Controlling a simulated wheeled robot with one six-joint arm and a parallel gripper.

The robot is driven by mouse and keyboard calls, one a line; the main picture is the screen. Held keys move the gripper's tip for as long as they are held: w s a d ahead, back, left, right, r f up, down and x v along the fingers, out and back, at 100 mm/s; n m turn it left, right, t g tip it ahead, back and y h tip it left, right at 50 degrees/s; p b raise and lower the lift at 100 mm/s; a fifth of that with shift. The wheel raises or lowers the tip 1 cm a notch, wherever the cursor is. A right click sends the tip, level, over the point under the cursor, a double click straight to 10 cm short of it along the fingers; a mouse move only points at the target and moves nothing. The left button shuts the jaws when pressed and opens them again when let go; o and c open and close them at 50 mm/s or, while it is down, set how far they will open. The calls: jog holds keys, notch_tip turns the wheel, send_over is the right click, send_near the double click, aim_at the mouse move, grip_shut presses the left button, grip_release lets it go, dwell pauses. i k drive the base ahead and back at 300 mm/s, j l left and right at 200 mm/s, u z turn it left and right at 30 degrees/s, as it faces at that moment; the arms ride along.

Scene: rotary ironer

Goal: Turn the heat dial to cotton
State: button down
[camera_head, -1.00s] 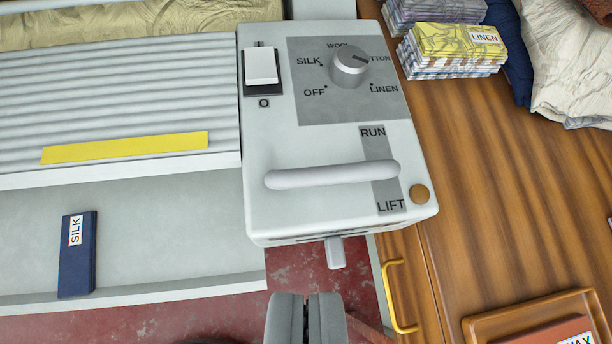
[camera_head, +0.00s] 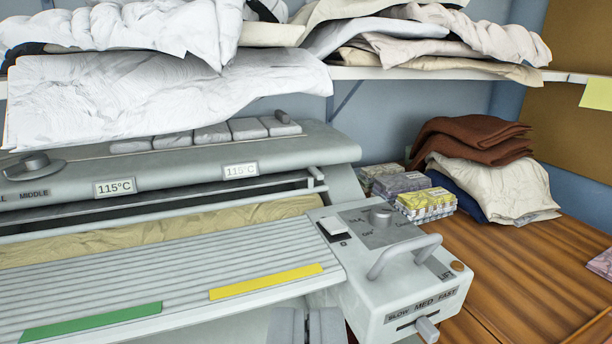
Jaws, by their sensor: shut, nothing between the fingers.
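The heat dial (camera_head: 381,214) is a grey knob on the dark panel on top of the ironer's end housing (camera_head: 385,285). From this low angle its pointer and the small labels around it cannot be read clearly. My gripper (camera_head: 307,318) shows at the bottom edge, its two grey fingers pointing up and holding nothing. It is in front of the housing in the picture, below and left of the dial, and apart from it.
A white rocker switch (camera_head: 333,226) is left of the dial. A raised lever handle (camera_head: 403,256) arches in front of it. A speed slider (camera_head: 427,328) sticks out of the front face. Folded linens (camera_head: 426,203) lie behind on the wooden table (camera_head: 520,270). A laden shelf (camera_head: 450,75) hangs above.

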aim_at(381, 217)
jog(key=k+l+u, duration=0.1)
jog(key=u, duration=0.25)
jog(key=k+l+u, duration=0.15)
jog(key=u, duration=0.2)
jog(key=i+l, duration=0.25)
jog(key=l, duration=0.2)
jog(key=i+l+z, duration=0.1)
jog(key=i+l, duration=0.2)
jog(key=l, duration=0.2)
